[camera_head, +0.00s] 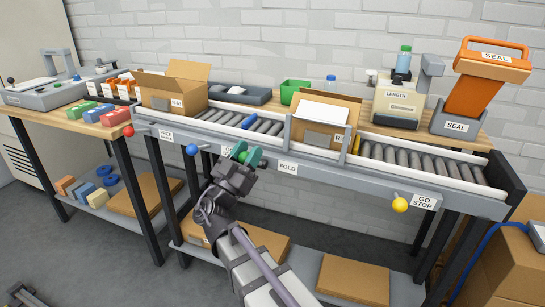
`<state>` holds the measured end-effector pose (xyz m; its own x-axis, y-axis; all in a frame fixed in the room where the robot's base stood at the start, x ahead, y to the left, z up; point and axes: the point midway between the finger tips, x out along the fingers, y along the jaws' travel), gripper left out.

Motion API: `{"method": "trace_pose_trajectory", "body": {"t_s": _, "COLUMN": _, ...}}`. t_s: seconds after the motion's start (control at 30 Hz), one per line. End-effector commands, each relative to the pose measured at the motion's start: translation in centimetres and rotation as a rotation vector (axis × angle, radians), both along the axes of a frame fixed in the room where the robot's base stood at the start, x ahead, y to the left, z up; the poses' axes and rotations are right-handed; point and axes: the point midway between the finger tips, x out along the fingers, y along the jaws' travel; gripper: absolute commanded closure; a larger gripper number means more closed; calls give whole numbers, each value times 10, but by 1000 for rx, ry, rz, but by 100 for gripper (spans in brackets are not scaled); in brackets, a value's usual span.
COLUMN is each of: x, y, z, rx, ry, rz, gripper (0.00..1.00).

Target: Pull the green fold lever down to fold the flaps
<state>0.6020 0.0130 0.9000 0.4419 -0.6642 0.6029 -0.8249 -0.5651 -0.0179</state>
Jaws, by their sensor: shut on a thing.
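The green fold lever (243,152) sticks out from the front rail of the conveyor, left of the FOLD label (288,168). Only a little of its knob shows between the teal fingers. My gripper (241,155) is shut on the lever's knob, with my arm reaching up from below. A cardboard box (322,135) stands on the conveyor behind the FOLD label, between grey upright guides. Its top flaps look raised or slanted, and I cannot tell their exact state.
Blue (192,149), red (129,131) and yellow (400,205) knobs also stick out from the front rail. An open box (174,90) stands on the left of the conveyor. The rollers (425,168) right of the middle box are clear. Flat cardboard lies on the lower shelf.

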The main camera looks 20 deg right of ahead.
Motion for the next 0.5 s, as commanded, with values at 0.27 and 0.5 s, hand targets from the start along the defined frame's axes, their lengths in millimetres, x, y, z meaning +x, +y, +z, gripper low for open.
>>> {"method": "trace_pose_trajectory", "body": {"t_s": 0.27, "x": -13, "y": 10, "z": -20, "rx": 0, "ry": -2, "rz": -1, "gripper": 100}}
{"method": "trace_pose_trajectory", "body": {"t_s": 0.5, "x": -17, "y": 14, "z": -25, "rx": 0, "ry": -2, "rz": -1, "gripper": 100}}
